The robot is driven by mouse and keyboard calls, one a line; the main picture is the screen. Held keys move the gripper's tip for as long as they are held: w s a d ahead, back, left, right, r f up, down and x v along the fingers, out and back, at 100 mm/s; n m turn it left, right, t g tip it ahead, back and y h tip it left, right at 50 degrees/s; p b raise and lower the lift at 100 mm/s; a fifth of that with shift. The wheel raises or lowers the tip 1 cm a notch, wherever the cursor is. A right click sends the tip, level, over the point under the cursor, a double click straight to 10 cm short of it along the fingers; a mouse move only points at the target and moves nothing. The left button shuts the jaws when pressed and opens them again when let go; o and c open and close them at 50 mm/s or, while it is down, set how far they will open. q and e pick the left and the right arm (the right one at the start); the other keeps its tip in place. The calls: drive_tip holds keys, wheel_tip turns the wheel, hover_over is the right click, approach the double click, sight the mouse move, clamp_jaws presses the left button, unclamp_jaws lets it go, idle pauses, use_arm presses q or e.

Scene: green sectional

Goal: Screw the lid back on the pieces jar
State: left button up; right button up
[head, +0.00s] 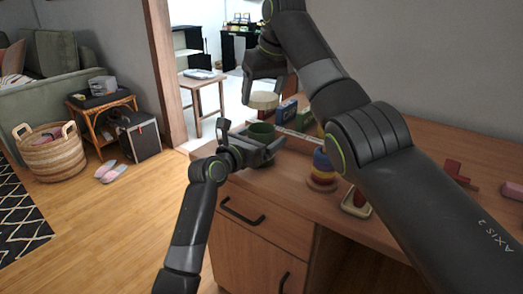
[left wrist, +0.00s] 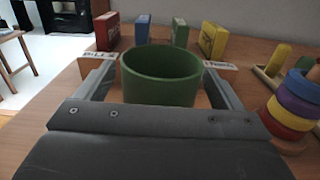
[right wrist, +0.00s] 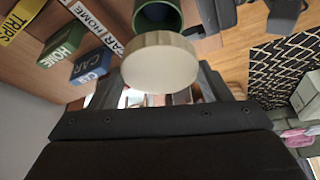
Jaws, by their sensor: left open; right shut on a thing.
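The pieces jar (head: 262,131) is a green, open-topped cylinder on the desk. It also shows in the left wrist view (left wrist: 160,85), upright, with its opening uncovered. My left gripper (head: 260,150) is open, its fingers (left wrist: 160,72) on either side of the jar with gaps visible. My right gripper (head: 264,88) is shut on the cream, round lid (head: 264,101) and holds it above the jar, apart from it. In the right wrist view the lid (right wrist: 160,62) sits between the fingers and partly hides the jar (right wrist: 158,16).
Several upright coloured blocks, including a blue one (head: 286,112), stand behind the jar. A stacking-ring toy (head: 321,178) stands to its right, near a small tray (head: 357,209). A red piece (head: 455,171) lies farther right. The desk's front edge is close to the jar.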

idle(0.3)
use_arm(q)
drive_tip(key=c, duration=1.5)
use_arm(e)
drive_tip(key=shift+f, duration=2.45)
drive_tip(key=shift+f, duration=0.15)
drive_tip(key=shift+f, duration=0.75)
drive_tip(key=shift+f, duration=0.6)
